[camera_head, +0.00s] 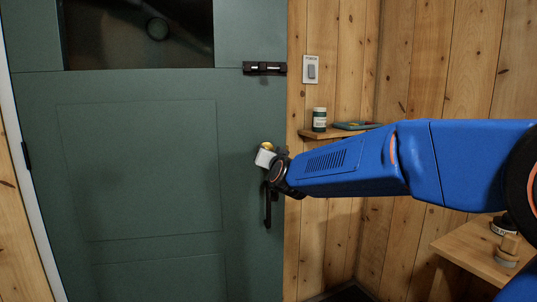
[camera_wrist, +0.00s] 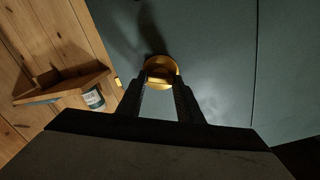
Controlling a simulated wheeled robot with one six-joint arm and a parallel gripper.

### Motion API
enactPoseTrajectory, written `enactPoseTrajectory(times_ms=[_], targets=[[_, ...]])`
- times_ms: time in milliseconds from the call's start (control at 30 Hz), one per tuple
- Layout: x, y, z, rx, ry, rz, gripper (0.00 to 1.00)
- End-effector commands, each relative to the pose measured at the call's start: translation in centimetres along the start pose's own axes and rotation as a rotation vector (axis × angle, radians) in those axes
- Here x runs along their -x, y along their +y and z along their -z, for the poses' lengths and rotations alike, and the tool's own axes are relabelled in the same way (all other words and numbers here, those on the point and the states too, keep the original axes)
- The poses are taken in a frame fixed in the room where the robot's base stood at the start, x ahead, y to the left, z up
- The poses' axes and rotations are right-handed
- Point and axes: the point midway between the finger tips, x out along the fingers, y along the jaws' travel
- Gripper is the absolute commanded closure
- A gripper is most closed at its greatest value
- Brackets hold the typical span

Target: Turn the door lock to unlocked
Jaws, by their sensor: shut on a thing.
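The door lock (camera_wrist: 161,64) is a round brass piece on the green door (camera_head: 135,170); in the wrist view it sits between the tips of my gripper (camera_wrist: 161,83). In the head view my gripper (camera_head: 266,154) is at the door's right edge, and only a bit of the brass lock (camera_head: 267,146) shows above it. My gripper is shut on the lock's turning part, which is mostly hidden by the fingers. I cannot tell which way the lock is turned. The black door handle (camera_head: 267,206) hangs just below my gripper.
A black bolt (camera_head: 265,69) is higher on the door, with a light switch (camera_head: 311,70) beside it on the wall. A small wooden shelf (camera_head: 307,134) to the right holds a jar (camera_head: 319,119). A wooden table (camera_head: 468,247) stands at lower right.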

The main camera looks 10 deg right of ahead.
Motion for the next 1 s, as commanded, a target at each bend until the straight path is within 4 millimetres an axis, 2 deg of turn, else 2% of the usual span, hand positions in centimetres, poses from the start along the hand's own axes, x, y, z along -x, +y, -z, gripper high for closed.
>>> enactPoseTrajectory(times_ms=[1000], targets=[[0.0,0.45,-0.25,-0.935,0.0,-0.001,0.9]])
